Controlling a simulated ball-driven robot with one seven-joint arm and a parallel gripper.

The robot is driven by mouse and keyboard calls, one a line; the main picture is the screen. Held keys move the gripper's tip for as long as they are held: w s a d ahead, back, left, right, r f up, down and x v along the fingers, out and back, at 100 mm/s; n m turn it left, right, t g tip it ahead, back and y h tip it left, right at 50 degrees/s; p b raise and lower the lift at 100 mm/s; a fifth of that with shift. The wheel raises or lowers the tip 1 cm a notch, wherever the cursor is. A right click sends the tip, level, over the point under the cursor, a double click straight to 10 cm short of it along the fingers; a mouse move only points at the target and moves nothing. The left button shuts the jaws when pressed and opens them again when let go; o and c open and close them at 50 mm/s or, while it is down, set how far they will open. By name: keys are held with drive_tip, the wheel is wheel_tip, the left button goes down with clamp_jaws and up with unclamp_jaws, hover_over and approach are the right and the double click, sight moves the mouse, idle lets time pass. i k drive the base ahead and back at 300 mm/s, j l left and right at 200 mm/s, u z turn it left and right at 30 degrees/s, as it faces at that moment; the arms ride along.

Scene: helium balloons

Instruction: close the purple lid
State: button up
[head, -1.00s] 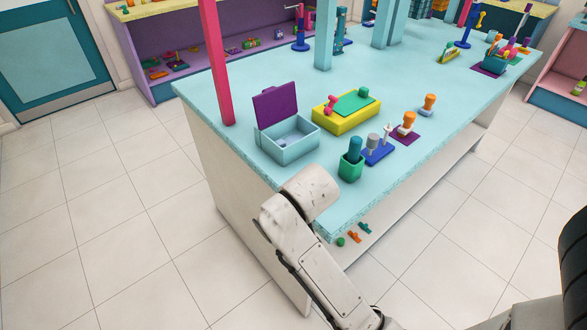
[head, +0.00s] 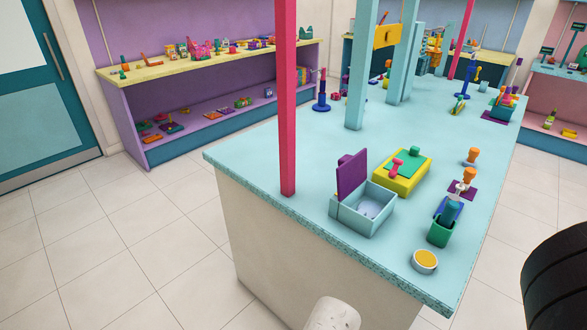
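The purple lid (head: 352,176) stands open, nearly upright, along the left rim of a light blue box (head: 366,224). The box is open at the top, and its pale inside shows. It sits near the close end of the light blue table. A rounded white link of my arm (head: 334,314) shows at the bottom edge, in front of the table and below the box. My gripper is not in view, and nothing of mine is seen touching the lid.
A yellow box with a green top (head: 401,172) stands behind the light blue box. A pink post (head: 287,110) and a light blue post (head: 361,75) rise from the table (head: 250,160).

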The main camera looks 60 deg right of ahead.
sight(351, 171)
drive_tip(key=i+j, duration=0.2)
drive_tip(key=i, duration=0.25)
drive_tip(key=i+j, duration=0.2)
drive_tip(key=i, duration=0.2)
drive_tip(key=i+j, duration=0.2)
drive_tip(key=i, duration=0.25)
drive_tip(key=i+j, duration=0.2)
drive_tip(key=i, duration=0.2)
drive_tip(key=i+j, duration=0.2)
drive_tip(key=i, duration=0.25)
drive_tip(key=i+j+z, duration=0.1)
drive_tip(key=z, duration=0.35)
drive_tip(key=i+j+z, duration=0.25)
drive_tip(key=z, duration=0.25)
drive_tip(key=i+j+z, duration=0.2)
drive_tip(key=z, duration=2.2)
drive_tip(key=j, duration=0.2)
drive_tip(key=i+j+u, duration=0.1)
drive_tip(key=j+u, duration=0.3)
drive_tip(key=i+j+u, duration=0.2)
drive_tip(key=j+u, duration=0.25)
